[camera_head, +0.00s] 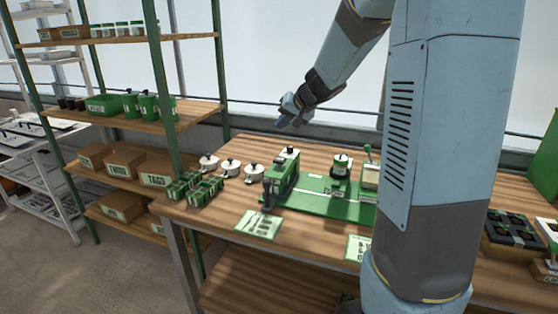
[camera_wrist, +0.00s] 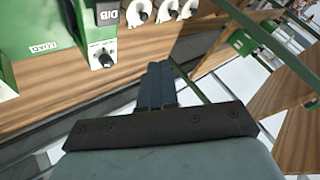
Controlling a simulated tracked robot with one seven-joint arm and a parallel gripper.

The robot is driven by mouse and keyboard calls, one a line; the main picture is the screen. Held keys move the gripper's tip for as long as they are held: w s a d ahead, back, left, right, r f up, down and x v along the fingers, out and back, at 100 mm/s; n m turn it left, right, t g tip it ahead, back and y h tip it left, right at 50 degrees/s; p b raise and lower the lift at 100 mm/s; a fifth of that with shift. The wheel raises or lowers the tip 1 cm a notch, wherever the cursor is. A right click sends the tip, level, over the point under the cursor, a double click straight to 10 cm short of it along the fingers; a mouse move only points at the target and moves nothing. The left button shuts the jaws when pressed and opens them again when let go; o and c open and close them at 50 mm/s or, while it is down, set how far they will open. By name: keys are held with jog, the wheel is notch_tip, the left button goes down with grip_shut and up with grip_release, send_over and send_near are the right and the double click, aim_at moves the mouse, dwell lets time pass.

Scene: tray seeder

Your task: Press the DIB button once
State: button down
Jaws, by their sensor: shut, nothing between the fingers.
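In the head view the green machine (camera_head: 281,180) stands at the left end of a green base plate (camera_head: 318,206) on the wooden bench. My gripper (camera_head: 284,122) is above the back of the bench, higher than the machine and apart from it. Its fingers (camera_wrist: 158,66) are shut and empty.
White round pieces with black knobs (camera_head: 230,167) and green trays (camera_head: 188,190) are left of the machine. A paper card (camera_head: 258,224) lies in front. Shelves (camera_head: 150,115) stand left. My arm hides part of the bench at right.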

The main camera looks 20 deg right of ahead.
aim_at(282, 159)
jog(key=shift+w+d+f, duration=0.15)
jog(key=shift+w+f, duration=0.05)
jog(key=shift+w, duration=0.2)
jog(key=shift+f, duration=4.4)
jog(key=shift+f, duration=0.15)
jog(key=shift+f, duration=0.2)
jog(key=shift+s+f, duration=0.1)
jog(key=shift+f, duration=0.7)
jog(key=shift+r, duration=1.25)
